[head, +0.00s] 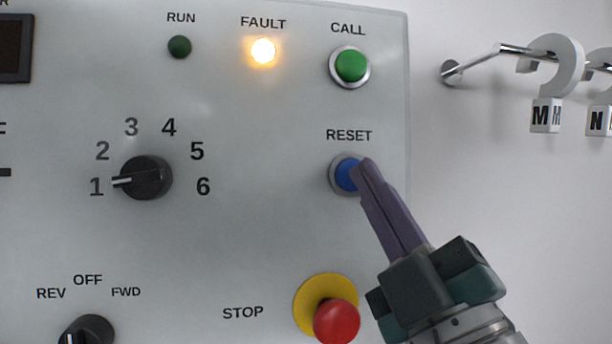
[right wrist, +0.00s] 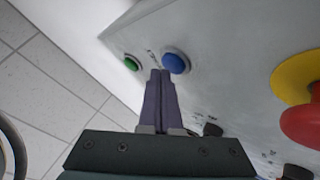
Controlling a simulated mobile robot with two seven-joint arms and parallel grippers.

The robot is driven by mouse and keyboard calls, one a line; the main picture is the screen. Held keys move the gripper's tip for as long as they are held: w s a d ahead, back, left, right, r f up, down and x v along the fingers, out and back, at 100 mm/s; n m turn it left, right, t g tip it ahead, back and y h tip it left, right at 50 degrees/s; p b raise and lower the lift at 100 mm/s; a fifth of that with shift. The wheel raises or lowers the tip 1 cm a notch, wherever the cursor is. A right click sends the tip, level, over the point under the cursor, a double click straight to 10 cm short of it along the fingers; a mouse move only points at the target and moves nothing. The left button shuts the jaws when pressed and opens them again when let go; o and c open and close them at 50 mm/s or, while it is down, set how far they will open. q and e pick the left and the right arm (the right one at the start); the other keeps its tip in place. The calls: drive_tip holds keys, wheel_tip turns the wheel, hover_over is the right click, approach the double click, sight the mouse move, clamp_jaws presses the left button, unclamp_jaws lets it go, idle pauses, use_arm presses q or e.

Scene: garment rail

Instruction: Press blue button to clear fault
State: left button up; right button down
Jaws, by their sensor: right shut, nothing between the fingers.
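The blue button (head: 345,174) sits in a metal ring under the RESET label on the grey panel. In the right wrist view the blue button (right wrist: 175,64) is just beyond and right of the fingertips. The fault lamp (head: 263,51) glows yellow-orange. My right gripper (head: 363,164) is shut and empty, its fingertips overlapping the right edge of the blue button in the head view. It also shows in the right wrist view (right wrist: 160,74). I cannot tell whether the tips touch the button. My left gripper is not in view.
A green CALL button (head: 351,66) is above. A red STOP button (head: 337,321) on a yellow base is below, close to my right gripper. A rotary selector (head: 146,178) points at 1. A metal rail (head: 480,60) with white size rings is at the right.

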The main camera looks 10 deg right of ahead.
drive_tip(key=shift+w+b, duration=0.3)
drive_tip(key=shift+w, duration=0.15)
idle(0.6)
drive_tip(key=shift+s, duration=0.15)
drive_tip(key=shift+s+p, duration=0.6)
drive_tip(key=shift+s, duration=0.15)
drive_tip(key=s+p, duration=0.2)
drive_tip(key=s, duration=0.3)
drive_tip(key=shift+d+p, duration=0.1)
drive_tip(key=shift+p, duration=0.2)
drive_tip(key=shift+w, duration=0.1)
